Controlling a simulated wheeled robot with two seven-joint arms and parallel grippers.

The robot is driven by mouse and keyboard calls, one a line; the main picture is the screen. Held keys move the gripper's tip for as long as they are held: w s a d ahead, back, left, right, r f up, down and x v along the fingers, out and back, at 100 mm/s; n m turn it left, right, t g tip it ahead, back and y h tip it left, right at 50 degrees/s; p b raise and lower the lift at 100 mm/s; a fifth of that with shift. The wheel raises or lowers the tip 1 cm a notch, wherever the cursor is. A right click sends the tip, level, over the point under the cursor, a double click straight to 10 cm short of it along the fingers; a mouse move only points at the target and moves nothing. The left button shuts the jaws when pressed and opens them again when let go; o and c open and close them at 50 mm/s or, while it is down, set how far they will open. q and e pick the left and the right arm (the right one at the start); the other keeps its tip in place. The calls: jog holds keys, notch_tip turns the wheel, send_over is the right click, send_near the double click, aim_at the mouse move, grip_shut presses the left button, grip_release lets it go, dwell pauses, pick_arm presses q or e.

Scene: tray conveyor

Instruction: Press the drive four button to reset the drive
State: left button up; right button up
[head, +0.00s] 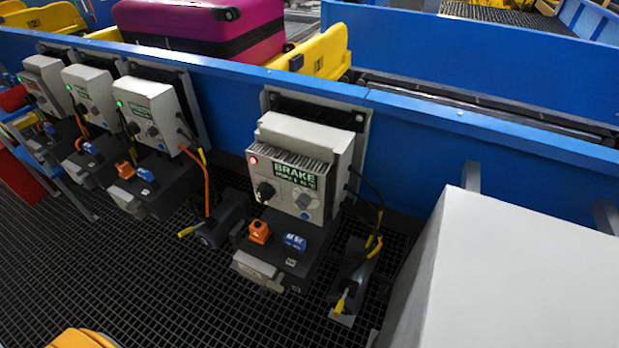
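Several grey drive units are mounted in a row along a blue wall. The nearest drive unit (290,135), at the right end of the row, has a lit red lamp (252,159) and a panel reading BRAKE (295,174). A black round control (265,191) and a grey round control (303,201) sit on its front face. I cannot read a drive number or tell which control is the button. The other drive units, such as this one (150,105), show green lamps. Neither of my grippers is in view.
Orange (260,232) and blue (295,242) connectors sit below the nearest unit, with loose cables to its right. A white box (510,275) fills the lower right. The blue wall (420,150) carries the conveyor with a magenta suitcase (205,25). Dark grating (130,270) lies open in front.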

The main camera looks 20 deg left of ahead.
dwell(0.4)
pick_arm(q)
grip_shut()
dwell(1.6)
